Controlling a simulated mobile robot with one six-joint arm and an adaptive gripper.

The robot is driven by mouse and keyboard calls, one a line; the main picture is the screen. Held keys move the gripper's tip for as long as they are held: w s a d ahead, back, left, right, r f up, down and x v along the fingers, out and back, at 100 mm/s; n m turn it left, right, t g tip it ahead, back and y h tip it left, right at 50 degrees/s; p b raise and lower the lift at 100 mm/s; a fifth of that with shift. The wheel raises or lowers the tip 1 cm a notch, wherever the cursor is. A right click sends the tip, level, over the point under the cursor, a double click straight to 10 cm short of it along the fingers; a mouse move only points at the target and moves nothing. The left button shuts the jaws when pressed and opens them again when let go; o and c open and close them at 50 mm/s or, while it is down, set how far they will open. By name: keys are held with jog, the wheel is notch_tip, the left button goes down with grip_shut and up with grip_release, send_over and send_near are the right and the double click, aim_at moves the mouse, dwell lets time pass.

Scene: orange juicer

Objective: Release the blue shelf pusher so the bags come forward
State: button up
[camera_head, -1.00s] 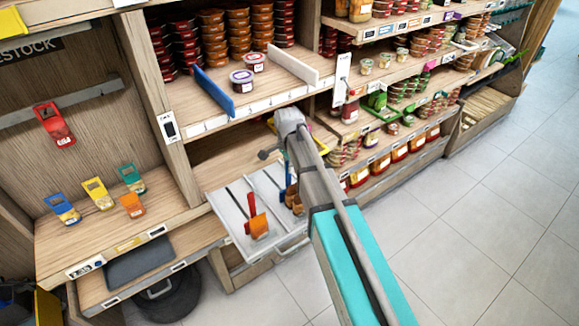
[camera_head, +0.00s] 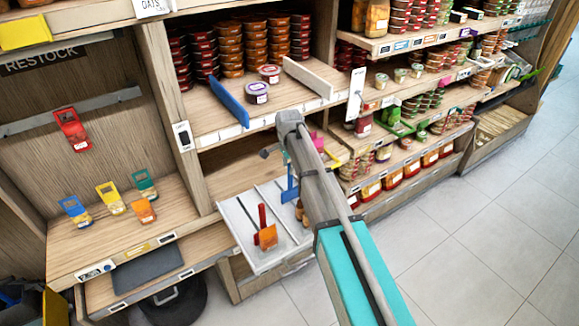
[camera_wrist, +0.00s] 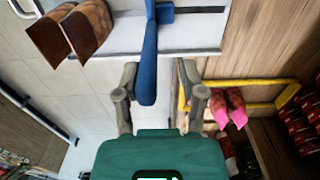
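The blue shelf pusher (camera_head: 291,184) stands upright on a white pull-out shelf (camera_head: 238,222). It also shows in the wrist view (camera_wrist: 150,55), its long handle reaching down between my fingers. My gripper (camera_wrist: 160,103) is open around the handle's end, which lies nearer the left finger. I cannot tell whether that finger touches it. Brown bags (camera_wrist: 72,32) stand to the left of the pusher in the wrist view. They are mostly hidden behind my arm in the head view (camera_head: 300,211). An orange bag (camera_head: 267,237) stands by a red pusher (camera_head: 262,217) in the adjacent lane.
A yellow frame (camera_wrist: 245,82) and a pink item (camera_wrist: 231,108) lie close to my right finger. The upper shelf (camera_head: 215,117) holds jars, tubs and dividers above my gripper. Several small coloured bags (camera_head: 111,199) stand on the left shelf. Floor (camera_head: 480,225) at the right is clear.

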dwell(0.4)
jog(key=s+d, duration=0.4)
jog(key=s, duration=0.3)
notch_tip(320, 180, up, 14)
jog(key=p, duration=1.3)
jog(key=shift+w+p, duration=0.35)
jog(key=shift+p, duration=0.05)
jog(key=shift+d, duration=0.1)
jog(key=shift+d+f, duration=0.1)
jog(key=shift+f, duration=0.05)
jog(key=s+d+f+n+b, duration=0.5)
jog(key=s+d+f+b, duration=0.1)
jog(key=s+d, duration=0.2)
jog(key=s+d+f+n+b, duration=0.5)
jog(key=s+d+n+b, duration=0.1)
jog(key=s+d, duration=0.2)
jog(key=shift+s+f, duration=0.4)
jog(key=shift+s, duration=0.5)
